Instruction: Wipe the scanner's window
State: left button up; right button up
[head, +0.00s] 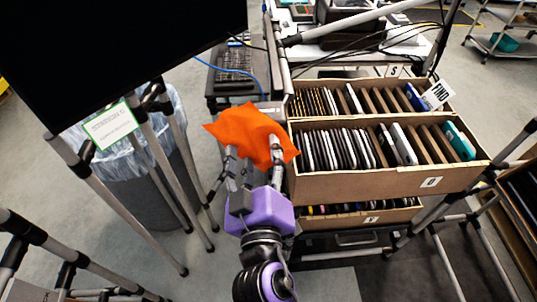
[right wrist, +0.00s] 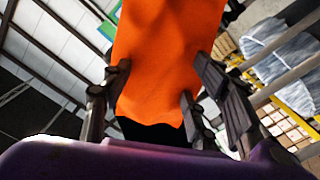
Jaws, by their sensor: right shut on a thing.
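My right gripper (head: 252,160) is shut on an orange cloth (head: 240,128) and holds it up in front of the cart, left of the cartons. In the right wrist view the orange cloth (right wrist: 168,60) hangs between the fingers (right wrist: 160,95) and fills the middle of the picture. The cloth hides what lies directly behind it. I cannot make out the scanner or its window in either view. My left gripper is not in view.
Tilted cartons (head: 340,185) full of upright flat devices stand to the right on a tube-frame rack. A lined grey bin (head: 150,165) stands left among metal tubes. A dark screen (head: 110,45) blocks the upper left. A keyboard (head: 232,55) lies behind the cloth.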

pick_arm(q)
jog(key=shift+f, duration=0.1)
pick_arm(e)
jog(key=shift+o, duration=0.2)
jog(key=shift+a+r, duration=0.1)
jog(key=shift+a, duration=0.25)
jog(key=shift+w, duration=0.1)
jog(key=shift+c, duration=0.2)
